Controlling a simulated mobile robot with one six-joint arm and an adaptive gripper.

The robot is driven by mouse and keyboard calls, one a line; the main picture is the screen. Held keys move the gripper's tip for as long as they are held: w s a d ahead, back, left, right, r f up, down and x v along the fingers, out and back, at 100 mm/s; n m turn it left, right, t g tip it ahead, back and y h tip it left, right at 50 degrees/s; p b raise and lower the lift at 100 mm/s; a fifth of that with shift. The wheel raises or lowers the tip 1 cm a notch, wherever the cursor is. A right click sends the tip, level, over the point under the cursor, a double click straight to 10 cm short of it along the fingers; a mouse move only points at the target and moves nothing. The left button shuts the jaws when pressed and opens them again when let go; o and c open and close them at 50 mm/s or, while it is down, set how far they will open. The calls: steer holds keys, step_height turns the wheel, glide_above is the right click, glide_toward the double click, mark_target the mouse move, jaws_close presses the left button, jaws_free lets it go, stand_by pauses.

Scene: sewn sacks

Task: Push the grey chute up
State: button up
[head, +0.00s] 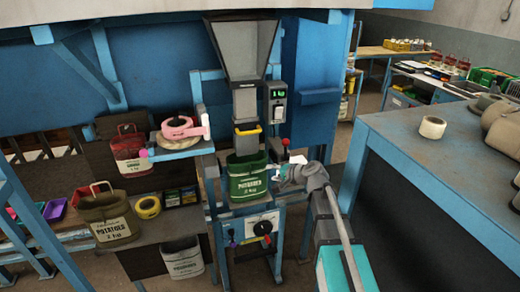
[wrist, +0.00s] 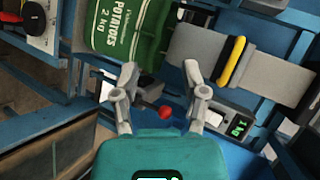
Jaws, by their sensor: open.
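The grey chute (head: 246,146) hangs below a grey hopper (head: 236,48). A yellow handle (head: 247,131) crosses its front. The chute's lower end is at the mouth of a green potato sack (head: 248,187); how far it reaches inside is hidden. In the wrist view, the chute (wrist: 196,50) lies sideways with its yellow handle (wrist: 231,61) right of my gripper (wrist: 161,72). The green sack (wrist: 126,28) is at upper left. My gripper is open and empty, to the right of the sack in the head view and apart from the handle.
A red-knobbed lever (wrist: 165,112) shows between my fingers. A scale display (head: 277,95) is mounted beside the hopper. A workbench (head: 440,150) with a tape roll (head: 432,127) stands at the right.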

mark_target(252, 133)
steer(key=w+r+m+t+y+p, duration=0.1)
steer(key=w+r+m+t+p, duration=0.2)
steer(key=w+r, duration=0.3)
step_height(252, 133, up, 4)
steer(key=shift+w+m+p, duration=0.2)
steer(key=shift+m+p, duration=0.3)
steer(key=shift+p, duration=0.35)
steer(key=shift+w+a, duration=0.1)
steer(key=shift+a, duration=0.05)
steer(key=b+x, duration=0.2)
steer(key=x, duration=1.1)
steer(key=shift+w+a+f+b, duration=0.1)
steer(key=shift+w+a+b, duration=0.05)
steer(key=shift+w+b, duration=0.15)
jaws_close()
